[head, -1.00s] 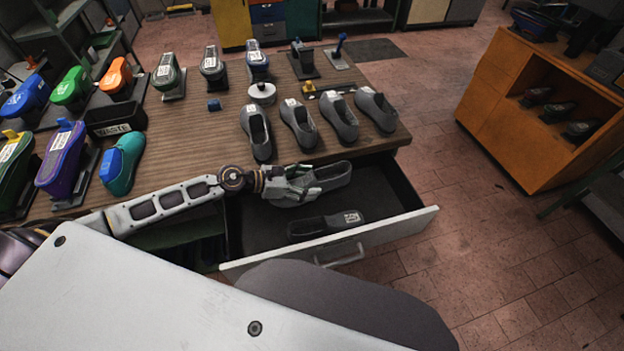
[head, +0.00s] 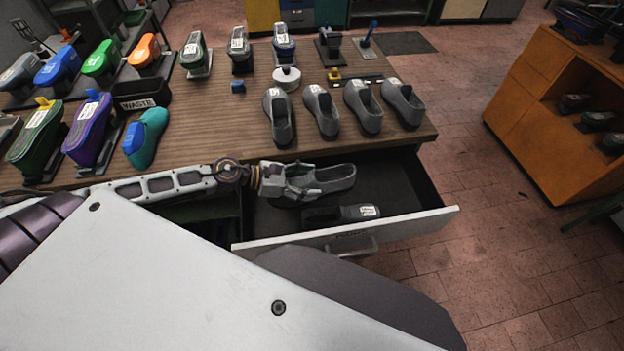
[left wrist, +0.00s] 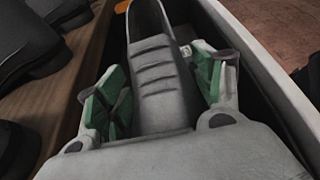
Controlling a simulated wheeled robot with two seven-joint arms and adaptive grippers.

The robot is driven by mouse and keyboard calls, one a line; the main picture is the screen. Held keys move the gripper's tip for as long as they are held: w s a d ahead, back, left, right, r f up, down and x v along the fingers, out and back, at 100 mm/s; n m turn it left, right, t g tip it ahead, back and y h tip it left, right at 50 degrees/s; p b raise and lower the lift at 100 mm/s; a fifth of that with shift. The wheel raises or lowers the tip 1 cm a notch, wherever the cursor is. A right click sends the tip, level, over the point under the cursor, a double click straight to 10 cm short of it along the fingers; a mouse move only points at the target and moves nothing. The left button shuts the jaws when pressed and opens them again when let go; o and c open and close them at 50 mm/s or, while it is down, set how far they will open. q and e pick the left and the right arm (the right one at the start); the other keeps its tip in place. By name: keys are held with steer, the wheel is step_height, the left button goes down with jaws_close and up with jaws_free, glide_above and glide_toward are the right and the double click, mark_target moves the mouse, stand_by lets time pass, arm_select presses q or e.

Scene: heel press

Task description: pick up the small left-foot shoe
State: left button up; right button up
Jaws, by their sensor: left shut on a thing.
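My left gripper (head: 302,186) is shut on a grey shoe (head: 334,178), in or just above the open drawer. In the left wrist view the green-padded fingers (left wrist: 160,95) stand on either side of the grey shoe (left wrist: 158,75), which has ridges across its top. A darker shoe with a white label (head: 340,215) lies nearer the drawer front. I cannot read its label or tell left foot from right. Whether the held shoe touches the drawer floor is unclear. My right gripper is not in view.
The drawer (head: 410,222) is pulled out under the wooden table (head: 200,120). Several grey shoes (head: 322,110) stand in a row along the table above it. Coloured shoes on stands and a waste bin (head: 142,98) are at the left. An orange cabinet (head: 535,110) stands right, across open floor.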

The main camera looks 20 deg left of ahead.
mark_target(287, 204)
arm_select(q)
steer(key=shift+s+a+p, duration=0.15)
steer(key=shift+s+a, duration=0.4)
steer(key=shift+s, duration=0.6)
steer(key=shift+s+a+p, duration=0.15)
steer(key=shift+s+a, duration=0.4)
steer(key=shift+s, duration=0.55)
steer(key=shift+s+a+p, duration=0.15)
steer(key=shift+s+a, duration=0.4)
steer(key=shift+s, duration=0.6)
steer(key=shift+r, duration=0.1)
